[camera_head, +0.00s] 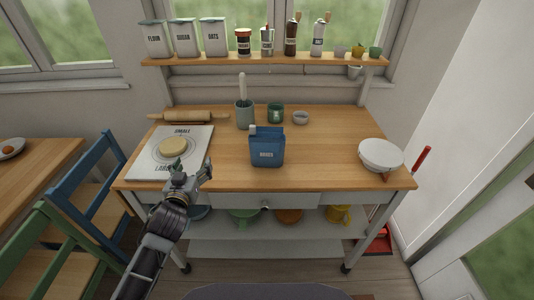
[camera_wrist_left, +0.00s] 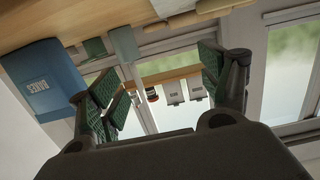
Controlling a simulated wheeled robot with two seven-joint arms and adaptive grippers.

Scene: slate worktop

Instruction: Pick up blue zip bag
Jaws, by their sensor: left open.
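The blue zip bag (camera_head: 267,150) stands upright near the front middle of the wooden worktop, with pale lettering on its face. In the left wrist view the bag (camera_wrist_left: 42,85) appears upside down at the left edge, outside the fingers. My left gripper (camera_head: 191,168) is open and empty at the worktop's front left, to the left of the bag and clear of it. Its two green-padded fingers (camera_wrist_left: 165,88) are spread wide in the left wrist view. My right gripper is not in view.
A rolling pin (camera_head: 190,117), utensil crock (camera_head: 244,116), green mug (camera_head: 275,113) and small bowl (camera_head: 301,118) stand behind. A white bowl (camera_head: 380,153) is far right. Wood right of the bag is clear.

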